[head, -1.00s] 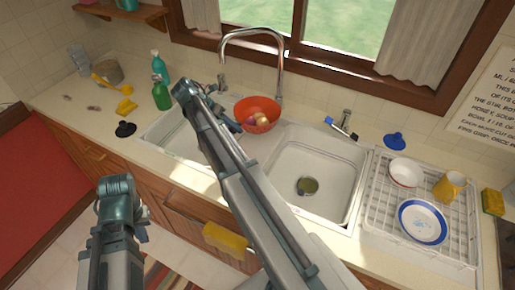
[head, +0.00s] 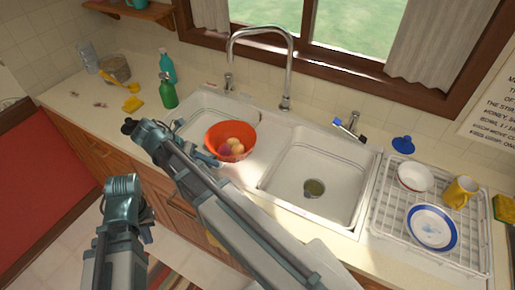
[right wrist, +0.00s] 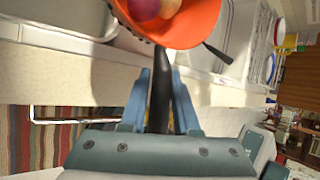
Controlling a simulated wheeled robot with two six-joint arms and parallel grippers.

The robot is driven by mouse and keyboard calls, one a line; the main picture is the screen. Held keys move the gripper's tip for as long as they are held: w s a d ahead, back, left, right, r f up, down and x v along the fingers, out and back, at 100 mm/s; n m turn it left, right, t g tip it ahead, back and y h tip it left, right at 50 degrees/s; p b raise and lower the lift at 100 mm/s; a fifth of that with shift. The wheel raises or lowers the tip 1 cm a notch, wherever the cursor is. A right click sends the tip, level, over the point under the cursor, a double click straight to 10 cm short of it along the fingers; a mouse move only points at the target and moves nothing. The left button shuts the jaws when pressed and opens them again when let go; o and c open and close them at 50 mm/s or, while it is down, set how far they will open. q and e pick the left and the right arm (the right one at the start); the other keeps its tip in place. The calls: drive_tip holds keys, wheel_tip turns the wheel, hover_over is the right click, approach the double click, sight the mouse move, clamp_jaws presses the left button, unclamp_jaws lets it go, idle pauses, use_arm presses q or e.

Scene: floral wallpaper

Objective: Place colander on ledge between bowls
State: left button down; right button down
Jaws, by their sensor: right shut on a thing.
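The orange colander (head: 219,132), with a few round fruits (head: 236,146) in it, is over the right part of the left sink bowl (head: 190,128), close to the ledge (head: 259,160) between the bowls. I cannot tell whether it touches the sink. The right sink bowl (head: 292,176) is empty except for its drain. My right gripper (head: 207,158) is shut on the colander's dark handle (right wrist: 160,95), seen in the right wrist view below the orange rim (right wrist: 195,40). My left gripper (head: 146,222) is low at the left, in front of the cabinets; its fingers are unclear.
A tall tap (head: 287,60) arches behind the sink. A green bottle (head: 168,93) stands at the back left. The dish rack (head: 385,215) at right holds a bowl, a yellow mug and a plate. A blue funnel (head: 403,144) is behind it.

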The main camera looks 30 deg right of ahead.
sight(247, 150)
drive_tip(key=d, duration=0.5)
drive_tip(key=w+d+f+b, duration=0.1)
drive_tip(key=d, duration=0.9)
drive_tip(key=shift+w+d+f, duration=0.2)
drive_tip(key=shift+w, duration=0.1)
wheel_tip(247, 150, down, 4)
drive_tip(key=b, duration=0.4)
drive_tip(key=shift+d+r, duration=0.1)
drive_tip(key=shift+d, duration=0.05)
drive_tip(key=shift+r, duration=0.1)
drive_tip(key=c, duration=0.6)
unclamp_jaws()
drive_tip(key=shift+c, duration=0.2)
